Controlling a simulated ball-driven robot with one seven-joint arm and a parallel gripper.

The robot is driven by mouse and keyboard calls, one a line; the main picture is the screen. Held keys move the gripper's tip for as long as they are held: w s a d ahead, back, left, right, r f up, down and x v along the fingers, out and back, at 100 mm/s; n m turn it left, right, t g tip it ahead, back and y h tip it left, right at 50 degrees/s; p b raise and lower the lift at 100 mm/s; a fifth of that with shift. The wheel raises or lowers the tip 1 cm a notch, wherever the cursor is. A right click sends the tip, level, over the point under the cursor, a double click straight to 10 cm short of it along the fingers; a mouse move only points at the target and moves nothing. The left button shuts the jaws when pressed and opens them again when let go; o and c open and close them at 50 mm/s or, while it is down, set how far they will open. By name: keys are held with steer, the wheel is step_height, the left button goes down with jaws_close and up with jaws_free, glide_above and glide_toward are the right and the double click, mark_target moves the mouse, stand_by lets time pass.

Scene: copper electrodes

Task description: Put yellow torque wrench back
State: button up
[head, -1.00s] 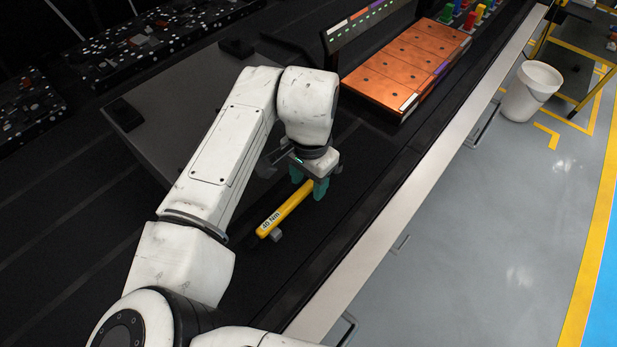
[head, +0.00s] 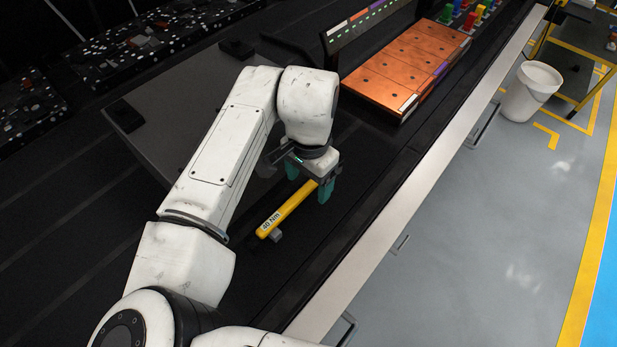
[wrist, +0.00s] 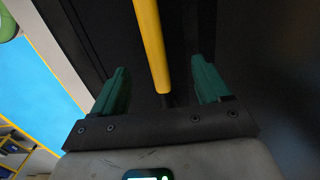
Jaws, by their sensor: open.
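The yellow torque wrench (head: 287,211), marked 40 Nm, lies on the dark bench at the centre of the head view, with a small grey support (head: 276,236) by its lower end. My gripper (head: 310,187) is open at the upper end of the wrench, its teal fingers apart on either side. In the wrist view the yellow shaft (wrist: 152,50) runs between the two teal fingers of the gripper (wrist: 160,85), with a gap on each side. The far end of the wrench is out of the wrist view.
A copper plate block (head: 408,68) sits on the bench at the upper right, beside a dark display strip (head: 365,20). A grey flat panel (head: 190,100) lies behind my arm. The bench's pale front edge (head: 400,203) borders the floor, where a white bucket (head: 530,92) stands.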

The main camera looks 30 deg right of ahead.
steer(key=shift+r+p, duration=2.45)
steer(key=shift+r, duration=0.4)
step_height(320, 180, up, 11)
steer(key=b, duration=0.1)
steer(key=shift+d+f+b, duration=0.15)
steer(key=shift+b, duration=0.2)
